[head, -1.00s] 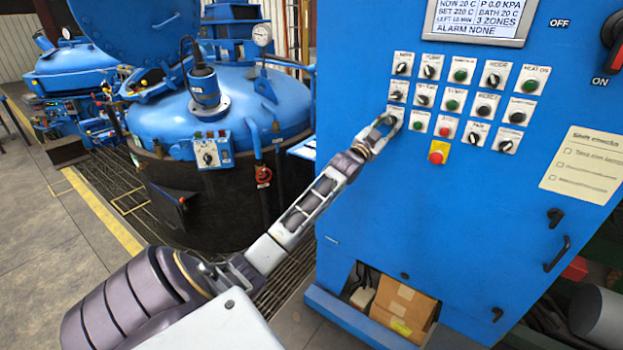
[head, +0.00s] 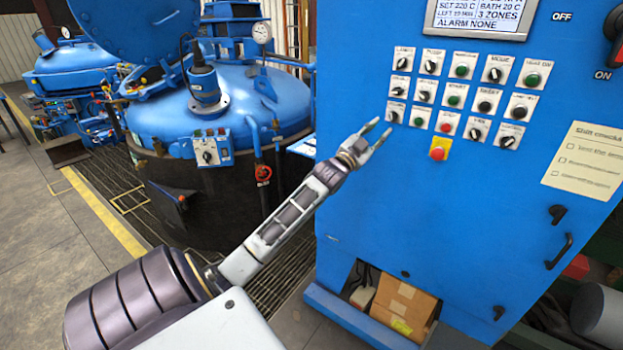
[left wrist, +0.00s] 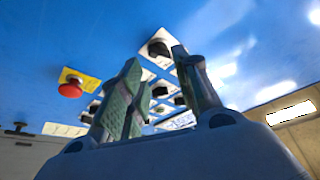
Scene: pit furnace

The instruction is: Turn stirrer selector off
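The blue control cabinet (head: 385,210) carries rows of labelled black selectors and green and red buttons. The labels are too blurred to read, so I cannot tell by name which one is the stirrer selector. The lower-left selector (head: 394,116) is nearest my left gripper (head: 378,131); its pointer direction is unclear. My left gripper is open and empty, in front of the panel, just below and left of that selector and apart from it. In the left wrist view, a black knob on a white plate (left wrist: 156,47) shows beyond and between the open fingers (left wrist: 157,60). My right gripper is not in view.
A yellow-backed red emergency button (head: 439,148) sits below the selectors. A display (head: 480,18) is above them, a paper checklist (head: 587,162) and cabinet handle (head: 558,252) to the right. The blue furnace vessel (head: 230,100) stands left of my arm.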

